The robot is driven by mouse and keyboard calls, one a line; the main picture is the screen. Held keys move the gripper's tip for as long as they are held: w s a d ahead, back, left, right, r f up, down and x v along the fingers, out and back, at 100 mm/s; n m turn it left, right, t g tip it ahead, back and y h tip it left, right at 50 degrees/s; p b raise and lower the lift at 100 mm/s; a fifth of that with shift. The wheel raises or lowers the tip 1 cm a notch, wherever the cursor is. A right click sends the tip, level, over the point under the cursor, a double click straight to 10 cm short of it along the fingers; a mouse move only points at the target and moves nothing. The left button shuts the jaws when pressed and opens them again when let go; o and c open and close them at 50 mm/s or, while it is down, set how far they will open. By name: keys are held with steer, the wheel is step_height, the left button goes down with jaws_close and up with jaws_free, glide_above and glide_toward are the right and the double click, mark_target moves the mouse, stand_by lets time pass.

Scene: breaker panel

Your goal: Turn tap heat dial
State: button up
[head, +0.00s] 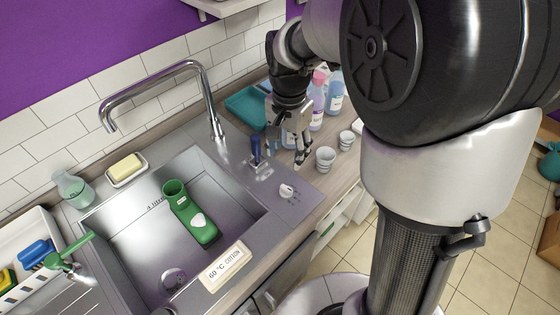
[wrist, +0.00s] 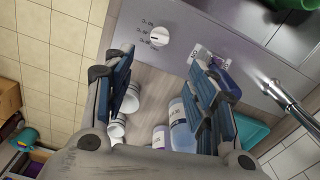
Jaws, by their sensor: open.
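The heat dial (head: 286,191) is a small white knob on the steel counter plate, right of the sink, with small printed marks beside it. It also shows in the wrist view as a round white knob (wrist: 159,36), beyond my fingertips and roughly between them. My gripper (head: 289,150) points down near the dial, toward the wall side, with its fingers apart and empty. In the wrist view my gripper (wrist: 160,62) has a clear gap between its fingers and does not touch the dial. The tall steel tap (head: 207,95) arches over the sink.
A blue-topped control (head: 255,150) stands on the plate left of my gripper. White cups (head: 326,158), bottles (head: 316,108) and a teal tray (head: 246,105) crowd the counter nearby. The sink holds a green bottle (head: 190,215).

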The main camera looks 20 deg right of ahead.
mark_target(286, 187)
step_height(286, 187, down, 15)
steer(key=b, duration=0.5)
steer(key=shift+f, duration=0.15)
steer(key=c, duration=1)
steer(key=shift+c, duration=0.2)
